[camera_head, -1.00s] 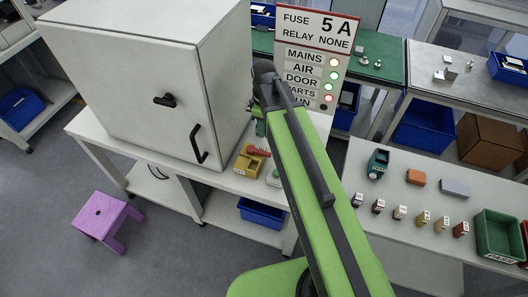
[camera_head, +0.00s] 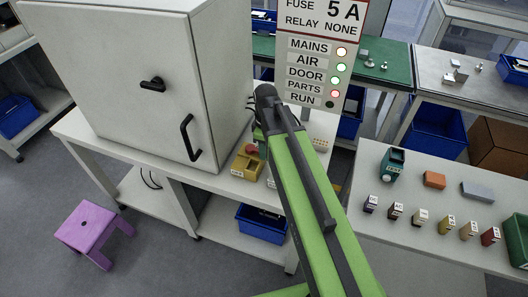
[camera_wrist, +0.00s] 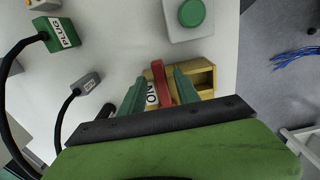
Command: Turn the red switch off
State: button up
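The red switch lever (camera_wrist: 161,82) is on a yellow box (camera_wrist: 200,77) in the wrist view, with a white ON label (camera_wrist: 151,94) beside it. My gripper (camera_wrist: 160,76) is open, with one green finger on each side of the lever. Gaps show between the lever and both fingers; I cannot tell whether either one touches it.
A green round button (camera_wrist: 191,13) sits near the yellow box. A green plug (camera_wrist: 62,35) and a grey connector (camera_wrist: 86,84) trail black cables. The cabinet (camera_head: 120,80) rises left of my arm. A sign (camera_head: 318,70) shows lit MAINS, AIR, DOOR and PARTS lamps; RUN is dark.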

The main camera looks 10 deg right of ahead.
grip_shut()
dwell(1.2)
